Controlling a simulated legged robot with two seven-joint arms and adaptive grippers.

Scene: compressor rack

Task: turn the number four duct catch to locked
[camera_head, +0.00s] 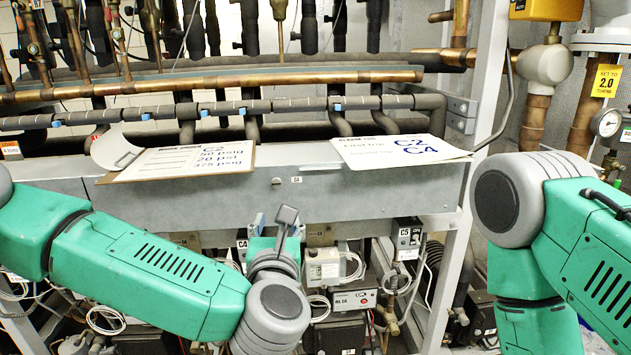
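A grey metal duct (370,197) runs across the middle of the rack. On its front face are a small dark fitting (277,181) and a small white tag (297,180) beside it. The tag seems to read C4; the picture is too small to tell whether the fitting is the number four catch or how it is set. My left arm comes in from the left and bends up below the duct. My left gripper (287,216) shows as a dark grey part just under the fitting, apart from it in the picture; its fingers cannot be made out. My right gripper is out of view.
Two paper sheets on boards, a left one (185,162) and a right one (400,150), lie on the duct top. Below hang control boxes (323,266) and loose wires. Copper pipes (210,84) run behind. A grey upright post (470,200) stands right of the duct.

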